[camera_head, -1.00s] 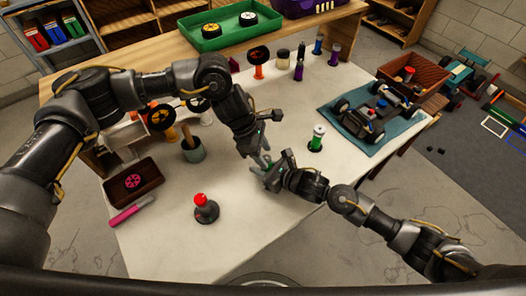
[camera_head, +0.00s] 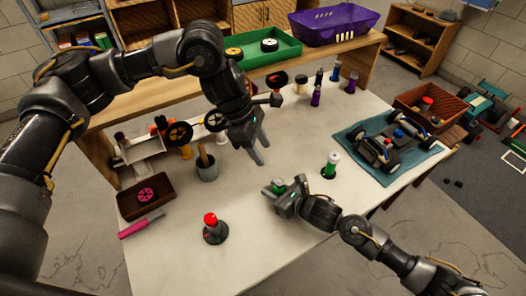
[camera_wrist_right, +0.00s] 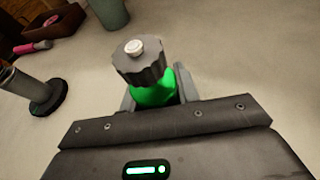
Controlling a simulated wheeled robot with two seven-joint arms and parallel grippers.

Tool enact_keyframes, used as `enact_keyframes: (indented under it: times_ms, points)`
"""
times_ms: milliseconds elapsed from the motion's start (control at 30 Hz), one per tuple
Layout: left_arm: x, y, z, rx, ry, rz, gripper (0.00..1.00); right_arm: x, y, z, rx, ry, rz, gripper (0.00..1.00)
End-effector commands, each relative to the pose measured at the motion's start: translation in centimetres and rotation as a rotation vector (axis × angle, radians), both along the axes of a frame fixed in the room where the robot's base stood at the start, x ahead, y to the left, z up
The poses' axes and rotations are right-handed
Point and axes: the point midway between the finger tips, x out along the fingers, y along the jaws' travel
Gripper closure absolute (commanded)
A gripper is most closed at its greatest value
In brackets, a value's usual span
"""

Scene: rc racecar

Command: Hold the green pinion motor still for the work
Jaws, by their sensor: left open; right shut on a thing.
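The green pinion motor (camera_wrist_right: 155,90) stands between my right gripper's fingers in the right wrist view, with a dark toothed pinion and a pale tip on top. In the head view only a little of its green (camera_head: 278,187) shows at my right gripper (camera_head: 284,190), which is shut on it low over the middle of the white table. The fingers hide its lower part. My left gripper (camera_head: 258,152) is open and empty, above and left of the right one, with its fingers pointing down. It is apart from the motor.
A green-and-white cylinder (camera_head: 331,165) stands right of my right gripper. A red-topped stand (camera_head: 213,228) is at front left, a cup (camera_head: 206,167) behind it. A car chassis (camera_head: 388,148) lies on a teal mat (camera_head: 424,153) at right. The table's front middle is clear.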

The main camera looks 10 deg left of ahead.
Motion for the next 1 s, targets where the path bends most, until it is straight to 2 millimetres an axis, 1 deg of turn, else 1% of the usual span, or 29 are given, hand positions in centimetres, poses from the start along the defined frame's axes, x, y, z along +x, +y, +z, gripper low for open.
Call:
enact_keyframes:
  times_ms: [267, 300, 467, 767, 867, 1000]
  points:
    - [0.0, 0.0, 0.0, 0.0, 0.0, 0.0, 0.54, 0.0, 0.0, 0.1, 0.002, -0.001, 0.0, 0.96]
    - [0.0, 0.0, 0.0, 0.0, 0.0, 0.0, 0.54, 0.0, 0.0, 0.1, 0.002, -0.001, 0.0, 0.63]
    - [0.0, 0.0, 0.0, 0.0, 0.0, 0.0, 0.54, 0.0, 0.0, 0.1, 0.001, -0.001, 0.0, 0.43]
    - [0.0, 0.0, 0.0, 0.0, 0.0, 0.0, 0.54, -0.1, -0.1, 0.1, 0.001, -0.001, 0.0, 0.43]
    - [0.0, 0.0, 0.0, 0.0, 0.0, 0.0, 0.54, -0.6, -0.8, 0.4, 0.0, -0.001, 0.0, 0.43]
    - [0.0, 0.0, 0.0, 0.0, 0.0, 0.0, 0.54, -2.0, -2.7, 1.3, -0.001, -0.001, 0.0, 0.43]
